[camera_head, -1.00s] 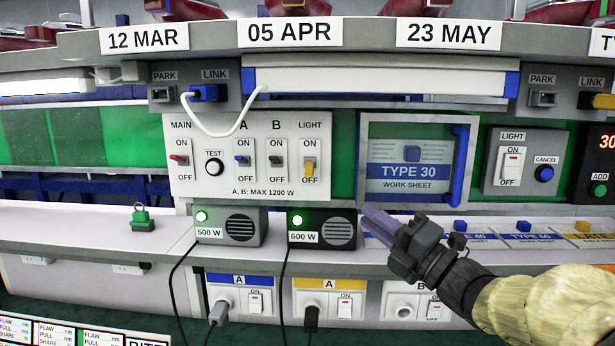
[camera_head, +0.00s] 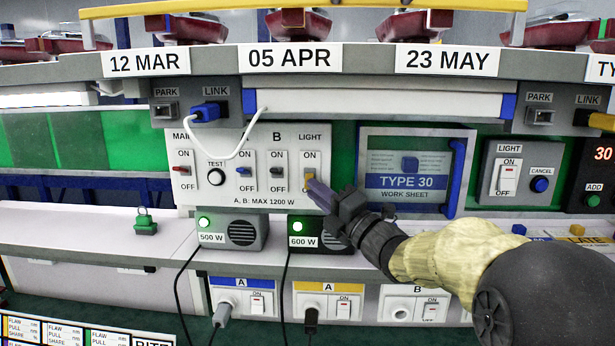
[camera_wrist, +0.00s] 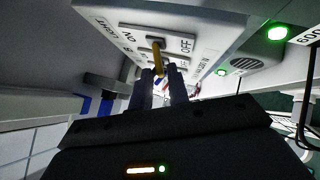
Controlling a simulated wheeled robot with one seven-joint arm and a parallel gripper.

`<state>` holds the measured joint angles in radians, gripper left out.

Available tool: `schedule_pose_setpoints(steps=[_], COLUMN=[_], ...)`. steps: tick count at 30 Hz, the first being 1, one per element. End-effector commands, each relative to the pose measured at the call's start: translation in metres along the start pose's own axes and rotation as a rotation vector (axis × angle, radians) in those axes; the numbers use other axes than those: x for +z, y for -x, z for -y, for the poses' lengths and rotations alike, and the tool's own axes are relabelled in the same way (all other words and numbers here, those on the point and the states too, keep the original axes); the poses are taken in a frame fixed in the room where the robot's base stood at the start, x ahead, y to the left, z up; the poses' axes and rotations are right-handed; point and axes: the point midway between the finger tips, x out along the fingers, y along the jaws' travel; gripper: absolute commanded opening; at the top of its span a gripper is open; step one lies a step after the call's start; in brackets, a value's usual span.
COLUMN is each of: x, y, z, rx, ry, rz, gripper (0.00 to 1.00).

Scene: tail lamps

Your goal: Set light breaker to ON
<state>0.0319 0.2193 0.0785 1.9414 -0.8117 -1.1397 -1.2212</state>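The light breaker (camera_head: 309,179) is a yellow lever under the LIGHT label at the right end of the white breaker panel (camera_head: 268,140). In the head view my gripper covers its lower part and the OFF mark; before that it pointed down toward OFF. My gripper (camera_head: 312,184) reaches it from the lower right. In the wrist view the yellow lever (camera_wrist: 157,58) lies just at the fingertips, and the two dark fingers of my gripper (camera_wrist: 160,72) stand a little apart, with the lever's end in line with the gap. Contact cannot be told.
Left of it on the panel are the B breaker (camera_head: 277,173), the A breaker (camera_head: 246,173), the TEST button (camera_head: 216,177) and the red MAIN breaker (camera_head: 184,170). A white cable (camera_head: 222,156) hangs over the panel. The 600 W unit (camera_head: 320,236) sits just below my gripper.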

Motion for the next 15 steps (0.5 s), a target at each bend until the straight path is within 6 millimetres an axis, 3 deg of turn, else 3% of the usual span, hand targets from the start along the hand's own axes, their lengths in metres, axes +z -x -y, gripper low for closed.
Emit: schedule_pose_setpoints(steps=[6,15], x=[0.000,0.000], y=[-0.029,-0.034], z=[-0.002,0.000], rx=[0.001,0.000], ry=[-0.001,-0.001], rz=[-0.001,0.000], gripper=[0.17,0.17])
